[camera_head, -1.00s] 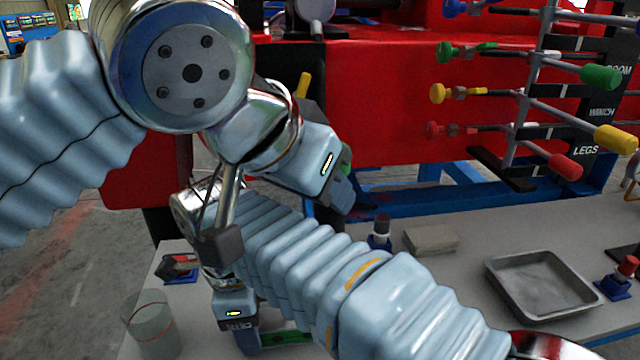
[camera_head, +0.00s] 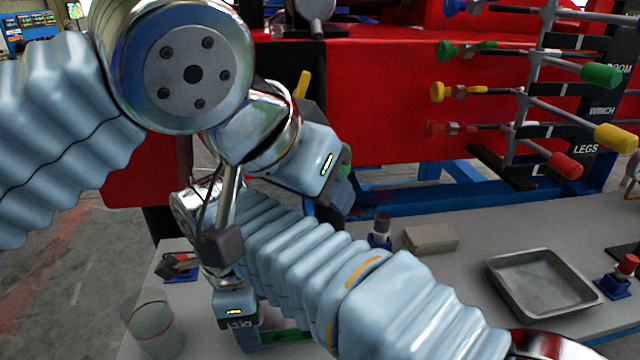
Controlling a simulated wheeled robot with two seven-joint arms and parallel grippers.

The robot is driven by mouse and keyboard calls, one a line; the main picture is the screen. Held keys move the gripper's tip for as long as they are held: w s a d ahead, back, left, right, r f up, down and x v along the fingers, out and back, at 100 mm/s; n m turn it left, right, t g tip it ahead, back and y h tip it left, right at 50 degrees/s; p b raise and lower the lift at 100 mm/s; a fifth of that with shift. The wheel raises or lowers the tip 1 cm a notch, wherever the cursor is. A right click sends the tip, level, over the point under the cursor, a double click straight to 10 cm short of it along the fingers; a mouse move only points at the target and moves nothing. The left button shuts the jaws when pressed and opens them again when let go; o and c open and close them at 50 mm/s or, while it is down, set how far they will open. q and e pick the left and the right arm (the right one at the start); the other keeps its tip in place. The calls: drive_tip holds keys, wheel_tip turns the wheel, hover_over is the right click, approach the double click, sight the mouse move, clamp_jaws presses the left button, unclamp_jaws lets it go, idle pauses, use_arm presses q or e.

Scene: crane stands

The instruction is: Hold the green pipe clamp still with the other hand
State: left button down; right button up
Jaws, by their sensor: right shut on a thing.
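A green piece (camera_head: 285,337), seemingly the green pipe clamp, lies low in the view beside my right gripper (camera_head: 248,342). My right arm crosses from the lower right and hides much of it. The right gripper points down at the table and is shut on this green piece; the contact itself is mostly hidden. My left gripper (camera_head: 342,196) hangs above the back edge of the table, well away from that piece. Its fingers are seen from behind, so their opening does not show. Another bit of green (camera_head: 346,156) shows behind the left gripper; I cannot tell what it is.
A clear glass (camera_head: 154,325) stands at the table's left front. A metal tray (camera_head: 543,285), a beige block (camera_head: 431,238) and a blue-based stand (camera_head: 381,232) are on the grey table. A rack of coloured levers (camera_head: 530,100) stands at the right before a red machine (camera_head: 385,100).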

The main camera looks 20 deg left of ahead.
idle(0.8)
use_arm(q)
drive_tip(key=shift+r, duration=2.6)
use_arm(e)
drive_tip(key=o, duration=1.3)
drive_tip(key=r, duration=0.7)
drive_tip(key=shift+s+a+r, duration=0.1)
drive_tip(key=shift+s+a, duration=0.05)
drive_tip(key=shift+a, duration=0.1)
drive_tip(key=shift+r, duration=0.15)
